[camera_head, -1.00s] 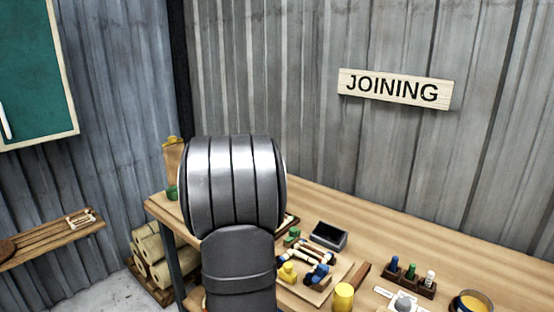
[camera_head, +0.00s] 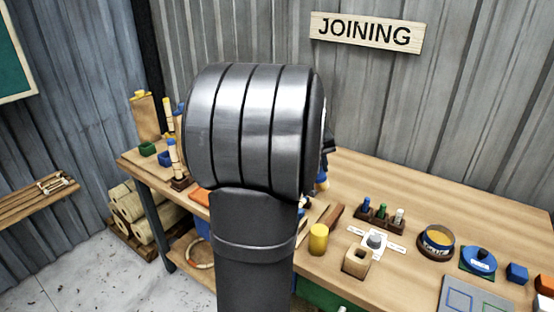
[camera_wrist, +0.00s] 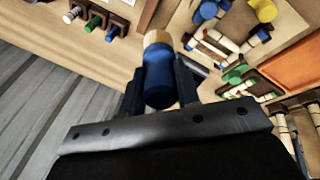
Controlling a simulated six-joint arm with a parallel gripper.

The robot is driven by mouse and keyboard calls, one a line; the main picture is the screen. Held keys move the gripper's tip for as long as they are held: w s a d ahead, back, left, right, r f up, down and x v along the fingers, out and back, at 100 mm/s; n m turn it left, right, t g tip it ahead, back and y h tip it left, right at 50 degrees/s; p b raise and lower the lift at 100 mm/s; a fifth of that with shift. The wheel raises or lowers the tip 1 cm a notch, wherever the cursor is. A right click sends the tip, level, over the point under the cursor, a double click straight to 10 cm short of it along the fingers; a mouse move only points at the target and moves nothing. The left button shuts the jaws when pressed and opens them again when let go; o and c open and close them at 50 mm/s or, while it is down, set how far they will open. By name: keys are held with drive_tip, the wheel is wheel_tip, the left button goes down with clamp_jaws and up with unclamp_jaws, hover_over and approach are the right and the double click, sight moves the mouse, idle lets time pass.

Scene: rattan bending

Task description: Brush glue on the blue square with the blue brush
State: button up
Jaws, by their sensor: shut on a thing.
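My gripper (camera_wrist: 160,88) is shut on a blue cylinder (camera_wrist: 158,85) with a tan end, held above the bench. Part of this cylinder (camera_head: 322,174) shows beside my arm in the head view, tan end down; I cannot tell whether it is the blue brush. A grey plate (camera_head: 483,308) at the lower right of the head view bears a blue square outline (camera_head: 460,299), partly cut off. My arm hides the gripper's fingertips in the head view.
A wooden rack (camera_head: 378,218) holds small blue, green and white-topped pieces. A yellow cylinder (camera_head: 318,239), a wooden block (camera_head: 357,262) and a round blue item (camera_head: 480,259) stand nearby. My arm covers the bench's left-middle. The bench's back right is clear.

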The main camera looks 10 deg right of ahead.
drive_tip(key=s+d+f+g, duration=0.2)
drive_tip(key=s+d+g, duration=0.1)
drive_tip(key=s+d, duration=2.05)
drive_tip(key=s+d+f, duration=0.2)
drive_tip(key=s+d, duration=0.5)
drive_tip(key=s, duration=0.4)
drive_tip(key=shift+w+d+f, duration=0.1)
drive_tip(key=shift+f, duration=0.95)
drive_tip(key=shift+w+f, duration=0.1)
drive_tip(key=shift+f, duration=0.95)
